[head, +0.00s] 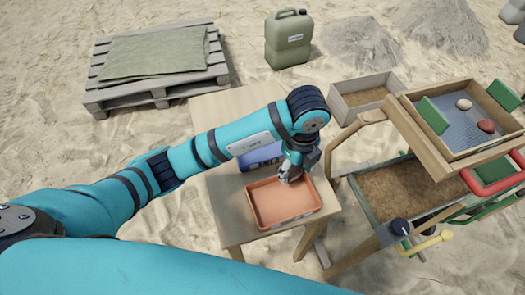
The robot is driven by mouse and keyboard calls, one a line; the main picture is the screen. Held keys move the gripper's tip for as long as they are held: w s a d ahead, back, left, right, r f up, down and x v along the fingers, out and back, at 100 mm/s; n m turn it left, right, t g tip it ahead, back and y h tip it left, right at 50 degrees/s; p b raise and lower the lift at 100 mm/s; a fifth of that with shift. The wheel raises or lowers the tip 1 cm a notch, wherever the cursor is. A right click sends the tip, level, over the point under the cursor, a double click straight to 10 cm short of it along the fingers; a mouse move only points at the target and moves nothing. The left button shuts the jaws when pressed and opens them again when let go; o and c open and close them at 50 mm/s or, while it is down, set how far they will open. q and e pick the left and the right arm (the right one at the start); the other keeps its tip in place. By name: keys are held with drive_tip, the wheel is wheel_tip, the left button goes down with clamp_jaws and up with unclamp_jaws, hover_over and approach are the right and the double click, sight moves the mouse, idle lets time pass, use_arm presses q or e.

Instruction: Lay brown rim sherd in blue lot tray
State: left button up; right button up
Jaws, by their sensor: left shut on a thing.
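My left gripper (289,174) points down over the back edge of the orange tray (262,222) on the wooden table. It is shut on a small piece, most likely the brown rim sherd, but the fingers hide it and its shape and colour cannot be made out. The blue lot tray (247,162) lies behind the orange tray, partly covered by my left forearm. The visible floor of the orange tray looks empty. My right gripper is not in view.
A sieve (460,113) holding a pale stone (464,104) and a reddish-brown piece (487,126) stands on a wooden frame at the right. A shallow wooden box (349,106) is behind it. A pallet (160,93) and a green canister (288,40) stand farther back.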

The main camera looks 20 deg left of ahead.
use_arm(q)
drive_tip(key=n, duration=0.1)
drive_tip(key=d+n, duration=0.1)
drive_tip(key=n, duration=0.1)
drive_tip(key=shift+w+d+f+n+b, duration=0.1)
drive_tip(key=shift+d+f+n+b, duration=0.1)
drive_tip(key=shift+n+b, duration=0.1)
drive_tip(key=shift+d+n, duration=0.15)
drive_tip(key=shift+n, duration=0.25)
drive_tip(key=shift+w+n, duration=0.1)
drive_tip(key=shift+n, duration=0.2)
drive_tip(key=p, duration=0.2)
approach(270, 154)
drive_tip(key=a+f, duration=0.2)
drive_tip(key=a, duration=0.1)
drive_tip(key=a+f, duration=0.1)
drive_tip(key=shift+s+a+f, duration=0.15)
drive_tip(key=shift+s+f, duration=0.05)
drive_tip(key=shift+s, duration=0.15)
drive_tip(key=shift+a+f, duration=0.1)
drive_tip(key=shift+a, duration=0.05)
wheel_tip(270, 154, down, 3)
drive_tip(key=shift+r+p, duration=0.1)
drive_tip(key=shift+p, duration=0.2)
drive_tip(key=shift+f, duration=0.3)
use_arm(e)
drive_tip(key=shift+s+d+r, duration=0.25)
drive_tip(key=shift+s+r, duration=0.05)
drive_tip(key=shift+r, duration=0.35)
